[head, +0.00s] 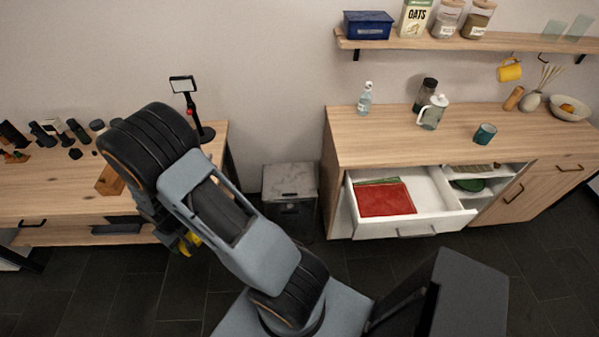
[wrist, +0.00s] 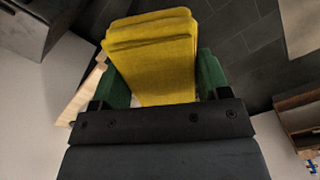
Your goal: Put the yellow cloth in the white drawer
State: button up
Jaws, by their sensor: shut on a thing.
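The yellow cloth (wrist: 155,55) is folded and sits between the green fingers of my gripper (wrist: 158,80) in the wrist view. My gripper is shut on it. In the head view only a small yellow bit of the cloth (head: 190,243) shows below my arm, in front of the left table; my arm hides most of the gripper. The white drawer (head: 430,194) stands pulled out of the right counter, far to the right of my gripper. A folded red cloth (head: 386,200) lies in its left part, with a green edge behind it.
A grey bin (head: 290,183) stands between the left table (head: 45,185) and the right counter (head: 370,145). The drawer's right part is bare.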

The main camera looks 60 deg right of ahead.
aim_at(426, 198)
jog(key=u, duration=1.25)
jog(key=k, duration=1.95)
jog(key=z, duration=2.7)
